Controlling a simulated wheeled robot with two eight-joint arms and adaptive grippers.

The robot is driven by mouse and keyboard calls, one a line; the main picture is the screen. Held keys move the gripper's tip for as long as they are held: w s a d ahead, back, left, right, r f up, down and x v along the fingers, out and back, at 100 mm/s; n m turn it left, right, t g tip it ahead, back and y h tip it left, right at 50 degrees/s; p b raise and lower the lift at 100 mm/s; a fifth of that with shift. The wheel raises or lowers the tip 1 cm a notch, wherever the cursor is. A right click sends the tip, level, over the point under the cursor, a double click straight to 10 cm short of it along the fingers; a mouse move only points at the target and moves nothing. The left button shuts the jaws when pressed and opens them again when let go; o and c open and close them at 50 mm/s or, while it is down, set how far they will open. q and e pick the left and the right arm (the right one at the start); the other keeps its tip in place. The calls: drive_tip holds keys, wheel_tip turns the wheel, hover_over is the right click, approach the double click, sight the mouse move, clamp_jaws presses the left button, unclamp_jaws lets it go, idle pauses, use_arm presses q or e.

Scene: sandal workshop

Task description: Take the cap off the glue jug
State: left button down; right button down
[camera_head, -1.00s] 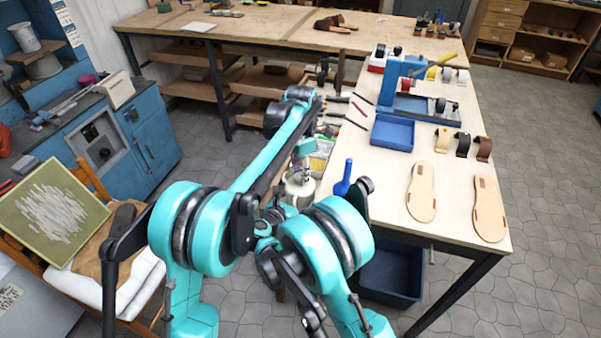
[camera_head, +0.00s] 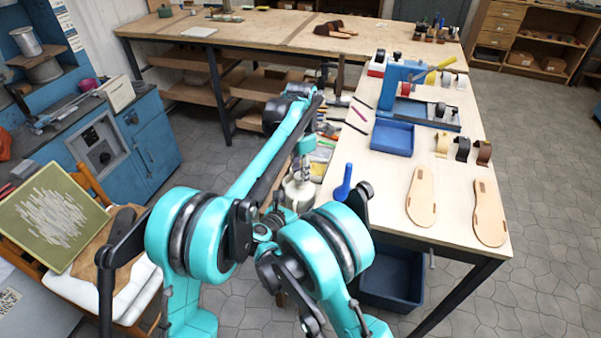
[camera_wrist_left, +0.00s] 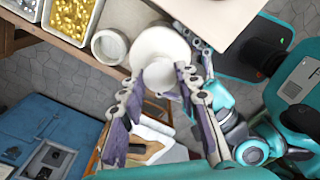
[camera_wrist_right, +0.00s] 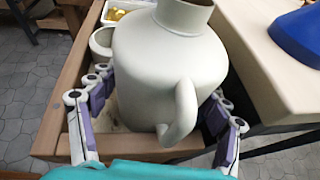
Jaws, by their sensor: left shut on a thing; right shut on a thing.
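The glue jug (camera_wrist_right: 150,70) is pale, with a side handle and a short neck. It stands upright in a wooden tray (camera_wrist_right: 75,110) at the bench edge. My right gripper (camera_wrist_right: 160,118) is shut around its body. The neck shows no cap in the right wrist view, but its top touches the frame edge. In the left wrist view my left gripper (camera_wrist_left: 172,108) is shut on the pale round cap (camera_wrist_left: 160,76), in front of the jug (camera_wrist_left: 158,42). In the head view the left gripper (camera_head: 303,172) is above the jug (camera_head: 298,194); the gap is hard to judge.
A small pale pot (camera_wrist_left: 109,46) stands beside the jug, with bins of yellow (camera_wrist_left: 73,14) and silver pieces beyond.

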use_arm(q)
drive_tip(key=shift+r, duration=0.1)
drive_tip(key=shift+r, duration=1.95)
use_arm(e)
unclamp_jaws()
